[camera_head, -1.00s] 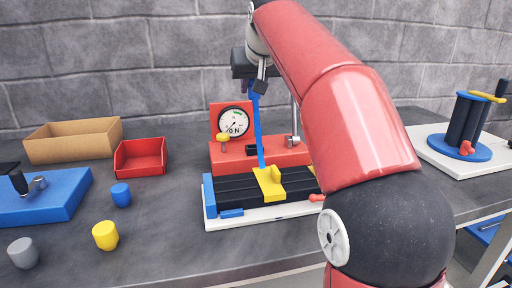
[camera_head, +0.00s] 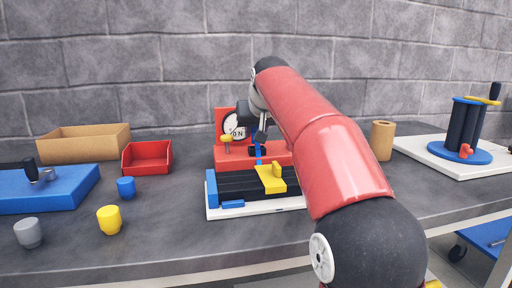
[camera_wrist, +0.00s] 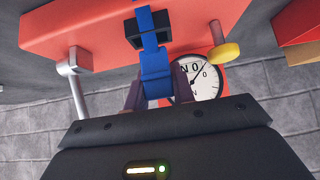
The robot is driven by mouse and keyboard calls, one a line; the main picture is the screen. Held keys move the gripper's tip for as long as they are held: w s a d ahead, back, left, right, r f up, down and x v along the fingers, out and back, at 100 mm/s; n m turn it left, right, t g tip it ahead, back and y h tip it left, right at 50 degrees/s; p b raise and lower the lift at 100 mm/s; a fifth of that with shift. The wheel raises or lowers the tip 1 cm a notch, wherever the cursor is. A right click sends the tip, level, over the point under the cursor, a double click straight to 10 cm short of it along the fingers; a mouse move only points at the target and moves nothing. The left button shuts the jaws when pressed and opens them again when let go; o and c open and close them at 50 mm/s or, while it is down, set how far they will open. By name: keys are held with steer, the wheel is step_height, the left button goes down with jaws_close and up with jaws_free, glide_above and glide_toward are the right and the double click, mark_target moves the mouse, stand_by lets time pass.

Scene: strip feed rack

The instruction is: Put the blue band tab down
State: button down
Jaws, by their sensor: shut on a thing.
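My gripper (camera_head: 260,138) is shut on the blue band tab (camera_wrist: 155,75), just in front of the dial gauge. In the wrist view the tab sits between the two fingers (camera_wrist: 157,92), and the blue band (camera_wrist: 145,20) runs from it past a black bracket (camera_wrist: 148,32) on the red block (camera_wrist: 95,30). In the head view a short piece of blue band (camera_head: 258,152) shows below my gripper, above the yellow block (camera_head: 270,178) on the black ribbed bed (camera_head: 235,183). My arm hides the right side of the fixture.
The dial gauge (camera_head: 233,126) and a yellow knob (camera_head: 226,139) stand close to my gripper. A red bin (camera_head: 147,158), a cardboard box (camera_head: 60,150), and blue (camera_head: 126,188), yellow (camera_head: 109,220) and grey (camera_head: 28,233) cups are left. A brown roll (camera_head: 382,141) stands right.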

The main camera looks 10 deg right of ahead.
step_height(320, 180, down, 3)
steer(key=shift+r+b, duration=0.15)
steer(key=shift+b, duration=0.6)
steer(key=shift+r, duration=0.2)
steer(key=shift+f, duration=0.15)
steer(key=c, duration=1.2)
jaws_free()
steer(key=shift+o, duration=0.2)
steer(key=shift+r, duration=0.25)
steer(key=p+v, duration=0.1)
steer(key=v, duration=1.1)
steer(key=shift+p, duration=0.4)
